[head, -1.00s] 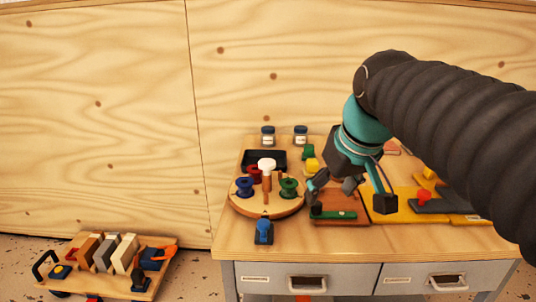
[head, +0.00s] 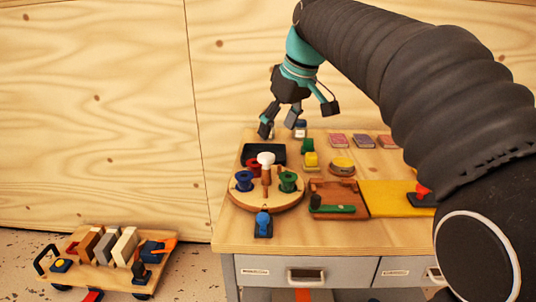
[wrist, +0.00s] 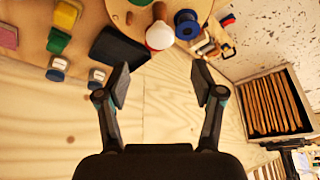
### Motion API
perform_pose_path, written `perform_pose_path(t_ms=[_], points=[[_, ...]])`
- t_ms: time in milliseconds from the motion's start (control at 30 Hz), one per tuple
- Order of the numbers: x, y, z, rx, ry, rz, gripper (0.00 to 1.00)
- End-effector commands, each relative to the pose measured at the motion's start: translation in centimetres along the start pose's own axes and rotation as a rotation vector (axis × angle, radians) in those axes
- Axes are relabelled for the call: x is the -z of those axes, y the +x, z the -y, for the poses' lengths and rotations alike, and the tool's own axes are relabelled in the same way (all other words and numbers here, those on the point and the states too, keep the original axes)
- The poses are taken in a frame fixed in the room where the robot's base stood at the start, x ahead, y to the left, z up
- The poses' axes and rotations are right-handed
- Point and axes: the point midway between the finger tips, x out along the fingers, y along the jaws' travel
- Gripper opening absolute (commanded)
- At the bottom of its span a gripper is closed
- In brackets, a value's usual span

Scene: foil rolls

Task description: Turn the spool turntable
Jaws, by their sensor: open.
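The spool turntable (head: 290,205) is a round wooden disc at the left of the workbench top.
A dark tray (head: 279,148) lies behind the turntable, with a jar (head: 300,129) beside it. A blue-knobbed piece (head: 263,225) stands at the front. A wooden tray (head: 330,190) and yellow mat (head: 385,205) lie to the right. A loaded cart (head: 85,270) stands on the floor at left.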

Motion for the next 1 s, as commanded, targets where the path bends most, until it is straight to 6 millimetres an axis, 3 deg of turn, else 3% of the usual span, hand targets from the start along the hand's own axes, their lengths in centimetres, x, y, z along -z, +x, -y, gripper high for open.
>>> perform_pose_path(t_ms=[200, 400, 600, 900, 1000], points=[[-0.1, 4.3, 0.1, 0.002, 0.0, 0.002, 0.67], [-0.1, 7.1, 0.0, 0.001, 0.001, 0.001, 0.67], [0.0, 8.4, 0.0, 0.0, 0.001, 0.0, 0.67], [0.0, 8.5, 0.0, -0.001, 0.001, 0.0, 0.67], [0.0, 8.5, 0.0, -0.001, 0.001, 0.0, 0.45]])
